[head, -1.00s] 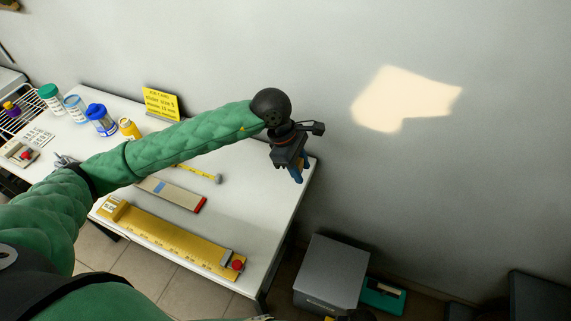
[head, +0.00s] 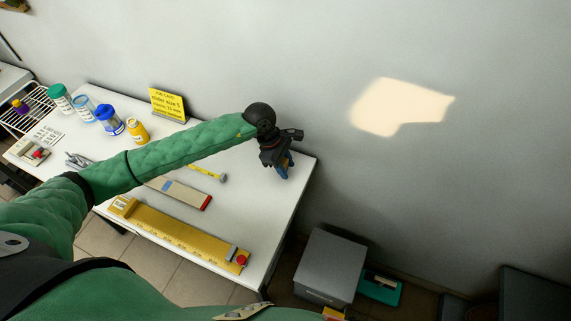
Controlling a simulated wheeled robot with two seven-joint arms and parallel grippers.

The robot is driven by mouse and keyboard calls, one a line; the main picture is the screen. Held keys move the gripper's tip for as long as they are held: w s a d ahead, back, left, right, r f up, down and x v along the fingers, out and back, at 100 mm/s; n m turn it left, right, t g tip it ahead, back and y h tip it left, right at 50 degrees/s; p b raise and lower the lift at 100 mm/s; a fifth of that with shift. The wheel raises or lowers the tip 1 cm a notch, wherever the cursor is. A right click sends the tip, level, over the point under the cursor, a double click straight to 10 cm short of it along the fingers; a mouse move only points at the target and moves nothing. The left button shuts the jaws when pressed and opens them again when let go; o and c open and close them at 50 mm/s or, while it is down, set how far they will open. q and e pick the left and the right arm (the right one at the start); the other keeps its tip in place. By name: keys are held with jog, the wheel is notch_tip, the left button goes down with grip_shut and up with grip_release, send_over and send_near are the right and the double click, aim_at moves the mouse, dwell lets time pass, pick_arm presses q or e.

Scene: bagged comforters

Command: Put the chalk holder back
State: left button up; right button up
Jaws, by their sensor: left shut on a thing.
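My left gripper (head: 283,172) is over the right end of the white table (head: 262,205), near its back right corner. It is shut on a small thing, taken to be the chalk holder. The fingers and the dark gripper body hide most of it, and its shape is unclear. Blue shows at the fingertips. Whether the held thing touches the table cannot be told. My right gripper is not in view.
A long yellow gauge (head: 180,232) with a red knob lies along the front. A grey bar (head: 182,192) and a yellow stick (head: 207,173) lie behind it. Several jars and a yellow sign (head: 167,104) stand at the back. A grey cabinet (head: 332,265) stands right of the table.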

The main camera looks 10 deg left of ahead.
pick_arm(q)
jog(key=shift+f, duration=0.4)
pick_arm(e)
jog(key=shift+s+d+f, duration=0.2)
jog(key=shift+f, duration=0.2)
pick_arm(q)
jog(key=shift+f, duration=0.1)
jog(key=o, duration=1)
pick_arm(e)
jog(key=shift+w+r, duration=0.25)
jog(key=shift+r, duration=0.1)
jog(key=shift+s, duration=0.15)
